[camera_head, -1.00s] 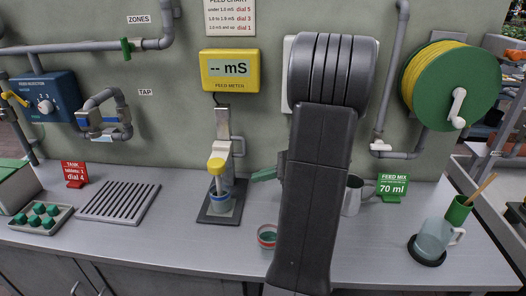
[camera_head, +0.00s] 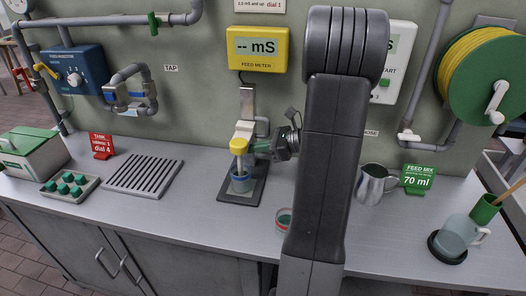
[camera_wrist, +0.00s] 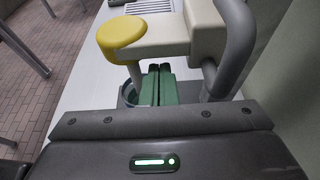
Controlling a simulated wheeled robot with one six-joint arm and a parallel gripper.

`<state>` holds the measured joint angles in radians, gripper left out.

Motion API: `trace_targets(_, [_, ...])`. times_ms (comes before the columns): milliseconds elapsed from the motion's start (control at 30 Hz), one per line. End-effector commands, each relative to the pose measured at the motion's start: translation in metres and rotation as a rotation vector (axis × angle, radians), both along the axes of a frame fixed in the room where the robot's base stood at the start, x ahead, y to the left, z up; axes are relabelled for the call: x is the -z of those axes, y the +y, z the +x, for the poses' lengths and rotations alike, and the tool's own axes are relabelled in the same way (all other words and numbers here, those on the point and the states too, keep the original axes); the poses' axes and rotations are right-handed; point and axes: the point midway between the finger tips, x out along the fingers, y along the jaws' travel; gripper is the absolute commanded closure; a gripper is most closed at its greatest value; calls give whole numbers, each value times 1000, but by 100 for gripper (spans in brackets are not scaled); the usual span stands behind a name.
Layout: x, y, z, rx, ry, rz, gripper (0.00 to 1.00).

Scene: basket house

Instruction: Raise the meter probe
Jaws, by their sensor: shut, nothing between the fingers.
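The meter probe has a yellow cap (camera_head: 239,146) on a cream arm fixed to a stand below the yellow feed meter (camera_head: 258,50). Its rod goes down into a blue-grey cup (camera_head: 241,182) on a dark base plate. In the wrist view the yellow cap (camera_wrist: 122,35) and cream arm (camera_wrist: 168,36) are close, with the cup (camera_wrist: 126,95) below. My gripper (camera_head: 255,148) has green fingers, shut and empty, just right of the probe. In the wrist view the shut fingers (camera_wrist: 158,82) point in under the cream arm beside the rod; whether they touch it I cannot tell.
A curved grey handle or pipe (camera_wrist: 236,45) is close right of the fingers in the wrist view. A slotted rack (camera_head: 143,176) lies left. A round dish (camera_head: 284,220), metal jug (camera_head: 372,184) and green 70 ml sign (camera_head: 418,179) stand right. The front counter is mostly clear.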

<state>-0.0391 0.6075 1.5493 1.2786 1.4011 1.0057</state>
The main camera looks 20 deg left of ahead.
Motion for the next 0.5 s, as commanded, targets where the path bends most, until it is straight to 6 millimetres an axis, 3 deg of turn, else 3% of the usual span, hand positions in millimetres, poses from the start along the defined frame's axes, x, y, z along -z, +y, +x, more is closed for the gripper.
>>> trace_targets(133, [-9,0,0,0,0,0,100])
trace_targets(500, [-10,0,0,-1,1,0,100])
